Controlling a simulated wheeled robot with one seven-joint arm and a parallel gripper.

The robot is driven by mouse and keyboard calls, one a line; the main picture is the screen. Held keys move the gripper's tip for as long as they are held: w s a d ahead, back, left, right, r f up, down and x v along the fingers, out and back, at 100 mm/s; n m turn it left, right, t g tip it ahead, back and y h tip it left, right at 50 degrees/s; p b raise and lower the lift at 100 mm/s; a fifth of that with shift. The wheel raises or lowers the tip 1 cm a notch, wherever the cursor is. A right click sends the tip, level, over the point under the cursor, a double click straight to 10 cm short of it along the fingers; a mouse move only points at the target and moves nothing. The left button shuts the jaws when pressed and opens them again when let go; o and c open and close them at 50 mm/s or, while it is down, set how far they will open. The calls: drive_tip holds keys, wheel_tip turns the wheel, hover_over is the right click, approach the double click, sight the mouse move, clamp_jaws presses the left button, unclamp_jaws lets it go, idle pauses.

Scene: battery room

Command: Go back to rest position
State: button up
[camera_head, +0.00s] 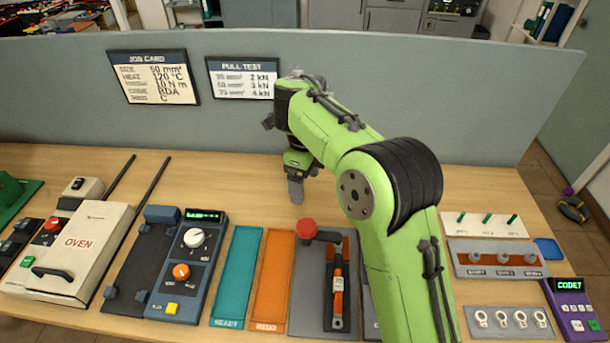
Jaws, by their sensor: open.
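My green arm reaches up from the bottom right and bends down toward the bench. My gripper (296,190) hangs over the back middle of the bench, pointing down. It is small in the picture, and I see nothing held in it. The gripper is above the bare wood behind the teal tray (237,275) and the orange tray (273,280). My arm hides part of the bench to its right.
The oven (88,245) and a dial unit (185,262) stand left. A red-knobbed tool (336,275) lies on a grey plate. Lug plates (509,322) and a purple keypad (575,310) are right. A grey partition (450,90) closes the back; bare wood lies before it.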

idle(0.3)
drive_tip(key=s+d+r+n+t+h, duration=0.1)
drive_tip(key=s+d+r+n+t, duration=0.2)
drive_tip(key=s+d+r+n, duration=1)
drive_tip(key=s+d+f+n+t, duration=0.1)
drive_tip(key=s+f+n, duration=0.1)
drive_tip(key=s+n, duration=0.1)
drive_tip(key=s+d+f+n, duration=0.2)
drive_tip(key=s+n, duration=0.1)
drive_tip(key=s, duration=0.3)
drive_tip(key=s+d+f+n+t+y, duration=0.1)
drive_tip(key=s+d+f+n, duration=0.1)
drive_tip(key=s, duration=0.3)
drive_tip(key=shift+f+n+t, duration=0.3)
drive_tip(key=shift+n, duration=0.2)
idle(0.5)
